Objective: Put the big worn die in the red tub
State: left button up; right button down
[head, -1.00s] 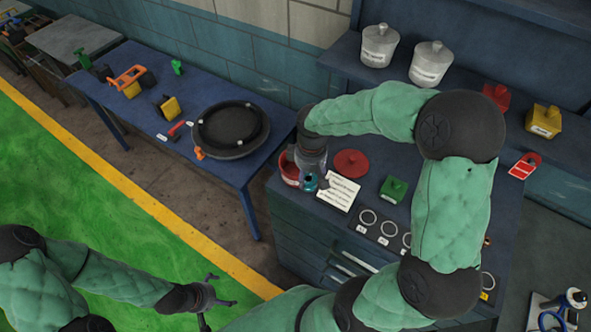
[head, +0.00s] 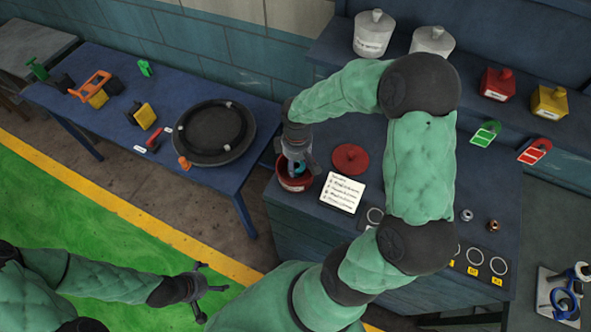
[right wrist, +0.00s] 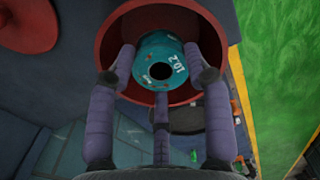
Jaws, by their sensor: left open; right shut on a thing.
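The big die is a teal, scuffed ring-like cylinder marked "10.2" (right wrist: 160,60) with a dark hole through its middle. The red tub (head: 293,186) stands open at the left end of the dark bench. Its red wall (right wrist: 116,48) surrounds the die in the right wrist view. My right gripper (head: 298,166) is shut on the die, with fingers on both sides, at the tub's mouth. How deep the die sits is unclear. In the head view, only a bit of teal shows between the fingers. My left gripper (head: 212,289) is open and empty over the floor.
A red lid (head: 351,158) and a white printed card (head: 342,192) lie right of the tub. A dark round drum (head: 213,133) stands on the blue table to the left. Red (head: 498,83) and yellow (head: 549,101) containers stand on the back shelf.

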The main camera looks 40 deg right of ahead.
aim_at(296, 170)
jog(key=shift+w+f, duration=0.25)
jog(key=shift+f, duration=2.1)
jog(key=shift+s+f+b, duration=0.1)
jog(key=shift+f+b, duration=0.1)
jog(key=shift+b, duration=0.2)
jog(key=c, duration=0.5)
grip_release()
jog(key=shift+c, duration=0.2)
jog(key=shift+r, duration=0.2)
notch_tip(296, 170, up, 12)
jog(key=p, duration=0.1)
